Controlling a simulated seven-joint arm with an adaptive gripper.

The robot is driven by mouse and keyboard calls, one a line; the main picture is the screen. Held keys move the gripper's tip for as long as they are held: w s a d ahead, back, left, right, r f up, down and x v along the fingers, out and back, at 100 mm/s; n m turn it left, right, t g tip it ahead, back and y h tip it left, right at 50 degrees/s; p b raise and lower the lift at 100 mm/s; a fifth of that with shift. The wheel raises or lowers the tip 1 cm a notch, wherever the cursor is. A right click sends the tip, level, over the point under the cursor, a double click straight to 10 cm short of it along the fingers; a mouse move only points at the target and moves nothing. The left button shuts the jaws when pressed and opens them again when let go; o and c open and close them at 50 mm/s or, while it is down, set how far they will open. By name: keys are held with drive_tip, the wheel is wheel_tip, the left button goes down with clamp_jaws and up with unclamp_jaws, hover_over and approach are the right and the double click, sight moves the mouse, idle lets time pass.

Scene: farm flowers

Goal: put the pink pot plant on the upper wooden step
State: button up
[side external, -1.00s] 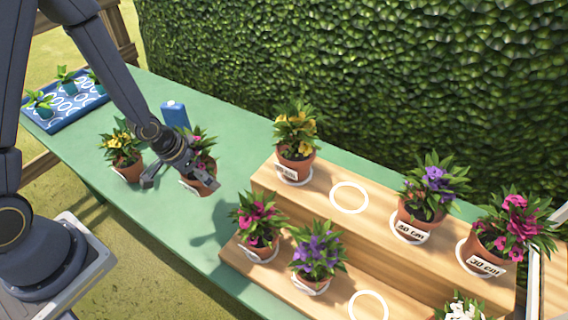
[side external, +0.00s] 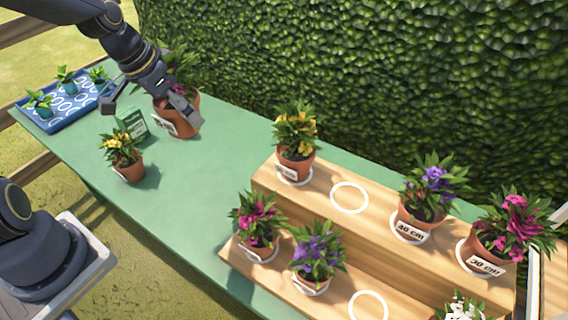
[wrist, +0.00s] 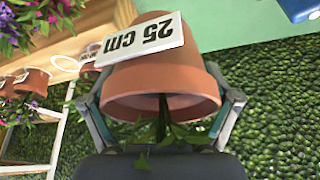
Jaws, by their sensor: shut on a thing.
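The pink pot plant, a terracotta pot (side external: 180,120) with a white label, is in my gripper (side external: 147,105), whose fingers are shut on the pot's sides. In the wrist view the pot (wrist: 160,90) sits between both fingers (wrist: 162,110), and its label reads 25 cm, upside down in the picture. The pot appears raised above the table, left of the steps. The upper wooden step (side external: 380,230) has an empty white ring (side external: 349,197) between a yellow plant (side external: 296,140) and a purple plant (side external: 422,200). The pink flowers are partly hidden by my gripper.
The lower step (side external: 285,292) holds a pink plant (side external: 257,222), a purple plant (side external: 318,255) and an empty ring (side external: 368,306). A small yellow plant (side external: 122,155), a green box (side external: 131,124) and a blue seedling tray (side external: 66,100) stand on the green table. A hedge (side external: 370,70) rises behind.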

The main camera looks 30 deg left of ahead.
wheel_tip(320, 180, up, 12)
drive_tip(key=d+m+g+h, duration=0.15)
drive_tip(key=d+m, duration=0.35)
drive_tip(key=d, duration=2.1)
wheel_tip(320, 180, down, 12)
drive_tip(key=shift+t, duration=0.35)
drive_tip(key=w+d+f, duration=0.2)
drive_tip(key=w+f, duration=0.1)
drive_tip(key=w+d+f, duration=0.3)
drive_tip(key=w, duration=0.1)
drive_tip(key=w+d+f, duration=0.2)
drive_tip(key=w+f, duration=0.1)
drive_tip(key=w, duration=0.1)
drive_tip(key=shift+w+d, duration=0.2)
drive_tip(key=shift+w, duration=0.05)
drive_tip(key=shift+w+d+f, duration=0.15)
drive_tip(key=shift+w+f, duration=0.15)
drive_tip(key=shift+f, duration=0.05)
drive_tip(key=shift+w+d+f, duration=0.1)
drive_tip(key=shift+f, duration=1.55)
drive_tip(key=shift+f, duration=0.1)
